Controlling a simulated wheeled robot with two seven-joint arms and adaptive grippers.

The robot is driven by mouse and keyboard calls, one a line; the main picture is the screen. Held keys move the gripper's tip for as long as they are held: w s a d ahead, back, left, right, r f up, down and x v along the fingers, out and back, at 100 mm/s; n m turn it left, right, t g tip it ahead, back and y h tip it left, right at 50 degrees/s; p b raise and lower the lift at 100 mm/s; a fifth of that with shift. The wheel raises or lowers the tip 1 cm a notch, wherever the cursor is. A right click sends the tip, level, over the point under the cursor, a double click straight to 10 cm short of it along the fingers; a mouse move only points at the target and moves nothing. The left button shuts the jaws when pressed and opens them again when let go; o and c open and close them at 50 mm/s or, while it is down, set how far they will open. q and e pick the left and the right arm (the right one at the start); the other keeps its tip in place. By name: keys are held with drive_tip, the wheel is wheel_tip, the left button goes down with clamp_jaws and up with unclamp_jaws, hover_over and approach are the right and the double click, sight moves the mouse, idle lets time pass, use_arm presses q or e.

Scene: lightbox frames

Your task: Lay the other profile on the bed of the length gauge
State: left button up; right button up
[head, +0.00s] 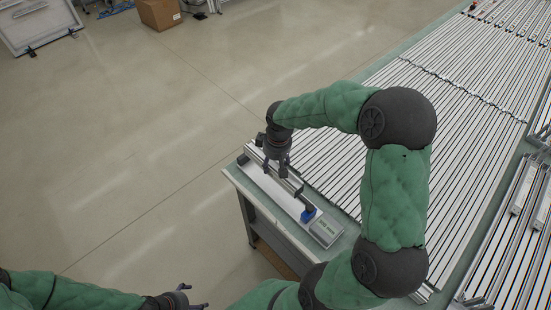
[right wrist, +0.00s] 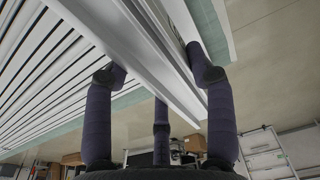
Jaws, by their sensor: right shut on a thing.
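My right gripper (head: 276,170) is over the far end of the length gauge, pointing down. It is shut on a silver profile; in the right wrist view the profile (right wrist: 165,62) runs lengthwise between the fingers (right wrist: 158,70). In the head view the gripper partly hides the profile. The length gauge has a long pale bed (head: 272,189), a blue block (head: 308,214) and a grey readout box (head: 325,230) at its near end. I cannot tell whether the held profile touches the bed. My left gripper (head: 189,298) is open and empty at the bottom, away from the table.
The gauge stands along the left edge of a green-topped table (head: 232,172). Many long profiles (head: 465,75) lie side by side over the table to the right. Open floor lies to the left, with a cardboard box (head: 158,13) far back.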

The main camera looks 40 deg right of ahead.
drive_tip(key=shift+s+d, duration=0.2)
drive_tip(key=shift+s, duration=0.05)
drive_tip(key=shift+w+f+b, duration=0.1)
drive_tip(key=shift+f+b, duration=0.35)
drive_tip(key=shift+f, duration=0.1)
drive_tip(key=shift+f+b, duration=2.75)
drive_tip(key=shift+f, duration=0.95)
drive_tip(key=o, duration=1.4)
drive_tip(key=r, duration=0.4)
drive_tip(key=s+r, duration=0.1)
drive_tip(key=r, duration=0.7)
drive_tip(key=shift+s+d, duration=0.1)
drive_tip(key=shift+s, duration=0.15)
